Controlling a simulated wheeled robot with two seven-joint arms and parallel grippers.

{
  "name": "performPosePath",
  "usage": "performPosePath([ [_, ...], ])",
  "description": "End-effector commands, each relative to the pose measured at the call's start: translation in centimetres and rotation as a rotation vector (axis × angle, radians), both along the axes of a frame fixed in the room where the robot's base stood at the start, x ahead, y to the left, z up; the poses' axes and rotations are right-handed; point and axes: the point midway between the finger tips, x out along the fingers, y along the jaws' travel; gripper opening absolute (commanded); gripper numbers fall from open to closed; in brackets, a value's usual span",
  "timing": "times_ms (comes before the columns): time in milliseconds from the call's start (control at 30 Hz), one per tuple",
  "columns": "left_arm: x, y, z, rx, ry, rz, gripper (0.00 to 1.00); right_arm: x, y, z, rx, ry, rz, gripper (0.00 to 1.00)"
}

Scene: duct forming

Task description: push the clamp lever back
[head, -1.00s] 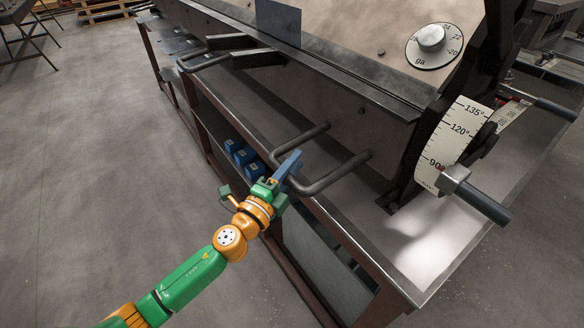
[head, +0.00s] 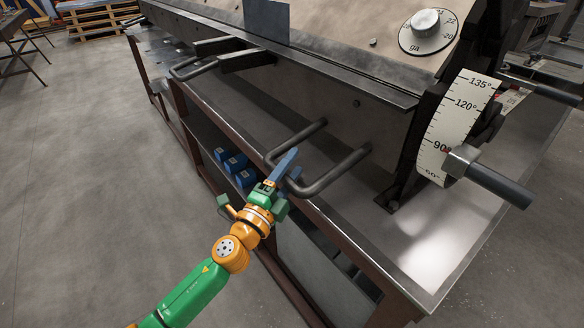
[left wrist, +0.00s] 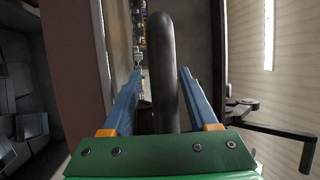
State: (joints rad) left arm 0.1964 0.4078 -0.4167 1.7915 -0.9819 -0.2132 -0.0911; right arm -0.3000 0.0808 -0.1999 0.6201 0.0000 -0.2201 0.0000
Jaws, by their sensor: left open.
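A lever with a dark grip (head: 492,181) sticks out at the right end of the bending machine, beside the white angle scale (head: 455,120); a second dark-gripped lever (head: 538,88) stands behind it. I cannot tell for sure which is the clamp lever. My left gripper (head: 284,166) is at the near bend of a U-shaped dark handle (head: 338,172) on the machine's front, far left of the levers. In the left wrist view the dark handle bar (left wrist: 161,50) lies between the open blue fingers of my left gripper (left wrist: 160,76). My right gripper is not in view.
A metal bench top (head: 420,245) lies under the machine, with blue boxes (head: 235,164) on the shelf below. Another U-shaped handle (head: 195,68) is at the far left. A thin sheet (head: 266,20) stands at the machine's top. Open floor is at left.

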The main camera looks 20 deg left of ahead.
Motion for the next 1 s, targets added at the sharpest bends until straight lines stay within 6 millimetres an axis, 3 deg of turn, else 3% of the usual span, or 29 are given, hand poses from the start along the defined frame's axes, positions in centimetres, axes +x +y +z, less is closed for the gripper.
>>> performPosePath([
  [433, -6.1, 1.6, -1.6, 0.001, 0.005, -0.002, 0.59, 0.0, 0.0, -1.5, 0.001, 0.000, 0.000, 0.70],
  [1000, -6.6, 2.3, -1.7, -0.044, 0.027, 0.029, 0.59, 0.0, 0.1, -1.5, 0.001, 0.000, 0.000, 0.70],
])
